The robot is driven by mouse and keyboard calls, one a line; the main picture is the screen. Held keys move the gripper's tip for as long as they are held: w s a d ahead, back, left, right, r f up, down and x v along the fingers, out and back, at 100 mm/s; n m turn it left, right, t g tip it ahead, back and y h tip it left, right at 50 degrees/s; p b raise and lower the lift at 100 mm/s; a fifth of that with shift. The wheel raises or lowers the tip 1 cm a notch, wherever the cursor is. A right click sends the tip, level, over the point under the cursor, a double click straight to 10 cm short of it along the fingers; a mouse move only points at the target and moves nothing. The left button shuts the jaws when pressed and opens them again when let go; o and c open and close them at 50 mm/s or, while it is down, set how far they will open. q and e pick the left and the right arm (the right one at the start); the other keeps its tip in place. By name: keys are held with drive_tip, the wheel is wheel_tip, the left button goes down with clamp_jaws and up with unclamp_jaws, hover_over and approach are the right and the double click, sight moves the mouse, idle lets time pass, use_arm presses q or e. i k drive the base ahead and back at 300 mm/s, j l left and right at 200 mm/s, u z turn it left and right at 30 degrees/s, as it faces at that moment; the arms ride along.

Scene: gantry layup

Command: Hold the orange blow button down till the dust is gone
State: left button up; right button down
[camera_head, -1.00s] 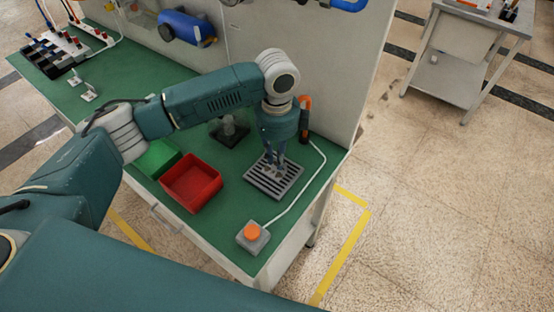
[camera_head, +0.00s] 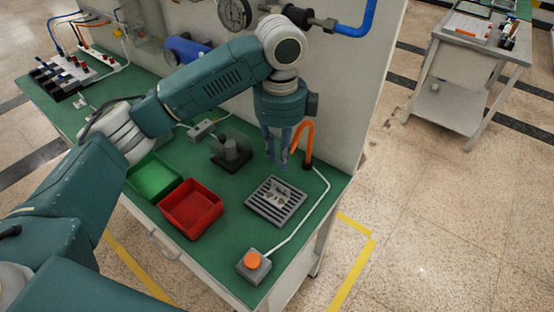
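The orange blow button (camera_head: 252,260) sits on a small grey box (camera_head: 254,272) at the front right corner of the green bench. A white cable runs from the box to the back. My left gripper (camera_head: 277,163) hangs above the slotted grey grate (camera_head: 262,206), fingers pointing down with a gap between them and nothing visible in it. A small grey part (camera_head: 279,190) lies on the grate below the fingertips. An orange hose (camera_head: 304,137) stands behind the gripper. Dust is too small to make out. My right gripper is not in view.
A red bin (camera_head: 191,210) and a green bin (camera_head: 153,178) stand left of the grate. A dark fixture (camera_head: 232,150) is behind them. A grey panel with a gauge (camera_head: 234,13) rises at the bench's back. The bench top (camera_head: 225,248) around the button is clear.

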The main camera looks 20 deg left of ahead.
sight(252, 261)
drive_tip(key=u, duration=0.8)
